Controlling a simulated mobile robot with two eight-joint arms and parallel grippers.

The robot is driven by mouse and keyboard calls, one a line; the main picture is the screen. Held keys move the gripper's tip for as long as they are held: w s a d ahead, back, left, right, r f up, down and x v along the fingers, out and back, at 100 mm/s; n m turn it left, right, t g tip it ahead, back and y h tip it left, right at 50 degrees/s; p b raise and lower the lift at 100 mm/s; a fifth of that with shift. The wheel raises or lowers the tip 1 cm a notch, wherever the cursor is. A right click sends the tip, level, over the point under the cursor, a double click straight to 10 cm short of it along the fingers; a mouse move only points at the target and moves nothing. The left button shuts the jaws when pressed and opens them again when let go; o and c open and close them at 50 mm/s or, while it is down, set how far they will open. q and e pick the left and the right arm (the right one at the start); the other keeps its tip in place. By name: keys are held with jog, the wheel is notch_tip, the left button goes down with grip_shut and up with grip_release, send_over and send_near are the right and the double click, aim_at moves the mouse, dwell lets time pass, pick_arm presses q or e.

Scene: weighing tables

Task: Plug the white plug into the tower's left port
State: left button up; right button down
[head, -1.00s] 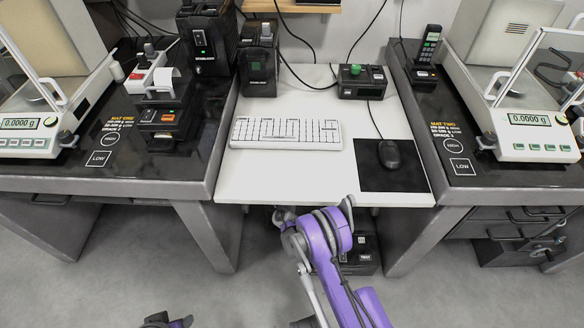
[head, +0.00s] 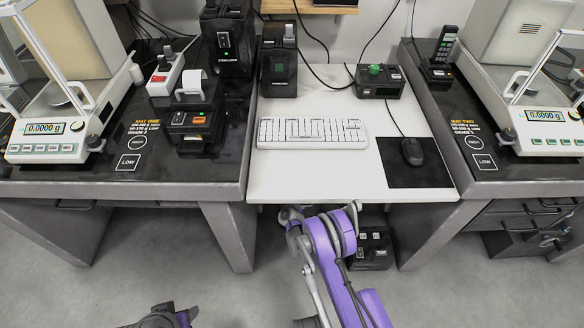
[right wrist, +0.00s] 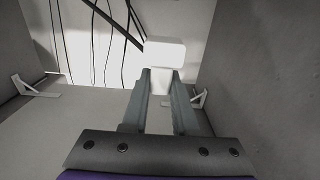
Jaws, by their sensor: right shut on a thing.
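The white plug (right wrist: 165,55) is between the fingertips of my right gripper (right wrist: 162,78) in the right wrist view. The gripper is shut on it, under the desk. In the head view my right arm reaches under the white desktop, and its gripper and the plug are hidden there. A black box with light sockets or switches (head: 371,246) stands on the floor under the desk, right of my arm and partly hidden. I cannot tell whether it is the tower; no port shows in the right wrist view.
The white desk (head: 300,180) carries a keyboard (head: 312,133) and a mouse (head: 412,151). Balance tables flank it, their legs and side panels bounding the space below. Dark cables (right wrist: 100,20) hang at the back in the right wrist view, with open floor below.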

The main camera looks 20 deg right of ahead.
jog(key=shift+f+b, duration=1.2)
jog(key=shift+f, duration=1)
jog(key=shift+f+b, duration=0.4)
jog(key=shift+f, duration=0.05)
jog(key=shift+b, duration=0.55)
jog(key=shift+f+b, duration=0.55)
jog(key=shift+f, duration=0.15)
dwell(0.4)
jog(key=c, duration=0.6)
grip_release()
jog(key=o, duration=0.6)
jog(key=shift+c, duration=0.2)
